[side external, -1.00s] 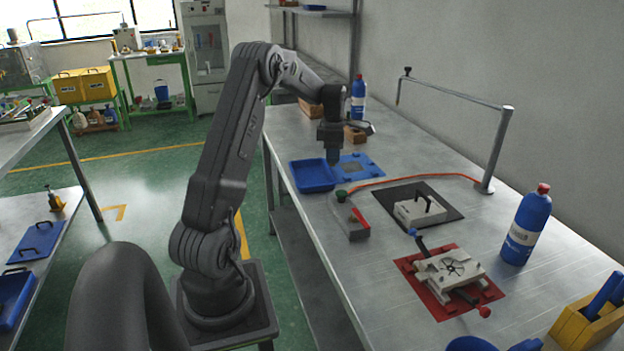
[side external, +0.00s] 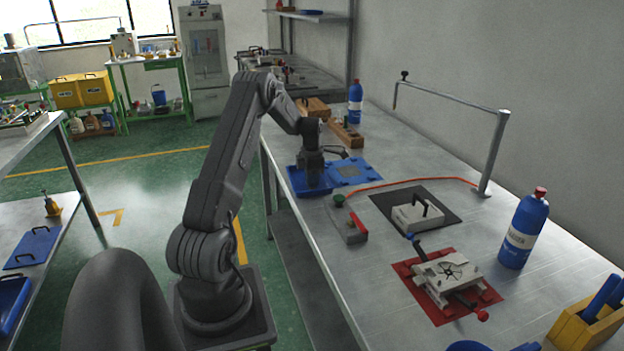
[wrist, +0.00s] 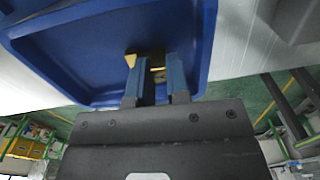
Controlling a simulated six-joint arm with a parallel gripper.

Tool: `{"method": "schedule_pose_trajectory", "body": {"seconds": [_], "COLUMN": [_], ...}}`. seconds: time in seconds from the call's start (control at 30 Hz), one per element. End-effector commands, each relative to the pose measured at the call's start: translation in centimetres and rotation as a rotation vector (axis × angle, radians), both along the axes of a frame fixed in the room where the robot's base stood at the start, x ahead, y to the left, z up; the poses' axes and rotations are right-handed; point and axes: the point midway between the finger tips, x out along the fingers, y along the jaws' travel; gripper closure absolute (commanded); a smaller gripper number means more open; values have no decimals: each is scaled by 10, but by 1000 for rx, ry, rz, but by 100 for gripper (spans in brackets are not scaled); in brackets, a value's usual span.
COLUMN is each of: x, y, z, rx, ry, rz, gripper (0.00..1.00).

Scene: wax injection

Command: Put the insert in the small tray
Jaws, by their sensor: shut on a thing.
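The small blue tray (side external: 296,181) lies near the left edge of the bench in the side view, and fills much of the wrist view (wrist: 75,50). My gripper (side external: 314,184) points down over it, low inside the outline of the tray. In the wrist view my gripper's fingers (wrist: 160,66) are closed on a small gold-coloured insert (wrist: 131,60), which shows beside and between them. The insert is hidden in the side view. I cannot tell whether it touches the tray floor.
A blue plate (side external: 356,171) lies right beside the tray. Wooden blocks (side external: 346,136) and a blue bottle (side external: 355,102) stand behind. A grey block with a red end (side external: 350,226), a white block with a handle (side external: 417,214) and a clamped mould (side external: 447,270) are nearer on the bench.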

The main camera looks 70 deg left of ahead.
Motion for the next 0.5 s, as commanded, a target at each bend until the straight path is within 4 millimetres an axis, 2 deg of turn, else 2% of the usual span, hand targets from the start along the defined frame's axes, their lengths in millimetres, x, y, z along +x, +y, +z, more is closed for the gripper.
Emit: {"method": "schedule_pose_trajectory", "body": {"seconds": [0.3, 0.33, 0.5], "x": [0, 0, 0], "y": [0, 0, 0], "z": [-2, -3, -2], "rx": [0, 0, 0], "ry": [0, 0, 0], "rz": [0, 0, -1], "gripper": [100, 83, 67]}}
